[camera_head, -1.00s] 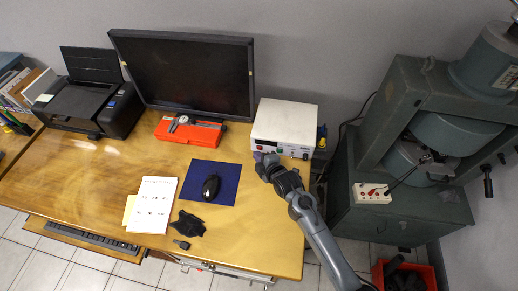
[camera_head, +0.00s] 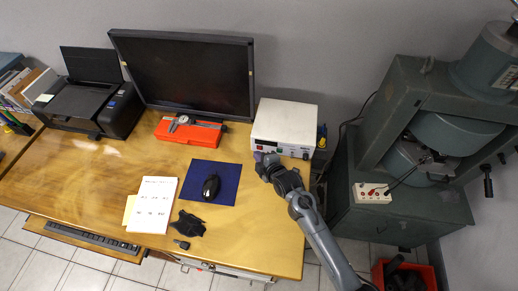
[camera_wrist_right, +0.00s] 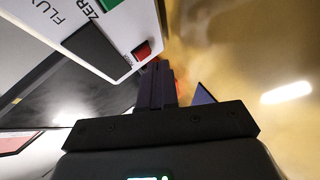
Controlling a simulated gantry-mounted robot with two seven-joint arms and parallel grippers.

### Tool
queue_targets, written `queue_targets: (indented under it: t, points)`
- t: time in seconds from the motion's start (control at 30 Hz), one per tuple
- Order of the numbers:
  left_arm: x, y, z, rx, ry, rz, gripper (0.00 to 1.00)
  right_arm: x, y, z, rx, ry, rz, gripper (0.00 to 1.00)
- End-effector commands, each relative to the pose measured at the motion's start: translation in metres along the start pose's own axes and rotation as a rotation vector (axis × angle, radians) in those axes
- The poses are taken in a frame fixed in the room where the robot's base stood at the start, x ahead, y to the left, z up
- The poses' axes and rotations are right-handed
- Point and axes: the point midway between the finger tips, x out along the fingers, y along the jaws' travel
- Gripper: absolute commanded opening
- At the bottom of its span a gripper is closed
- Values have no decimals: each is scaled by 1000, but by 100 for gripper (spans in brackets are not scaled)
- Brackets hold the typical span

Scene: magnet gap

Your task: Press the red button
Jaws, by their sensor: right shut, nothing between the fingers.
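The red button (camera_wrist_right: 142,50) is on the front panel of the white instrument box, near its lower edge, in the right wrist view. The white box (camera_head: 286,122) stands at the back right of the wooden desk. My right gripper (camera_head: 259,158) is shut and empty at the lower left of the box's front. In the wrist view its shut fingers (camera_wrist_right: 157,68) end just beside the red button; whether they touch it I cannot tell. In the head view the button is too small or hidden to make out. My left gripper is not in view.
A green switch (camera_wrist_right: 108,4) and a dark panel part (camera_wrist_right: 92,45) are near the button. A red case (camera_head: 188,131) with a caliper, a monitor (camera_head: 185,70), and a blue mat (camera_head: 225,190) with a mouse are to the left. The desk (camera_head: 95,180) has bare areas.

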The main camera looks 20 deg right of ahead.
Motion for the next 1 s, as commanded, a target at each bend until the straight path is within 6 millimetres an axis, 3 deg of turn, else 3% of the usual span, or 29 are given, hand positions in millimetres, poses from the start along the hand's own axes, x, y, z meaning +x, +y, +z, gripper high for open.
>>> queue_targets:
  t: [1.0]
  points:
    - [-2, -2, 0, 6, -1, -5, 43, 8, 6, 5, 0, 0, 1, 0]
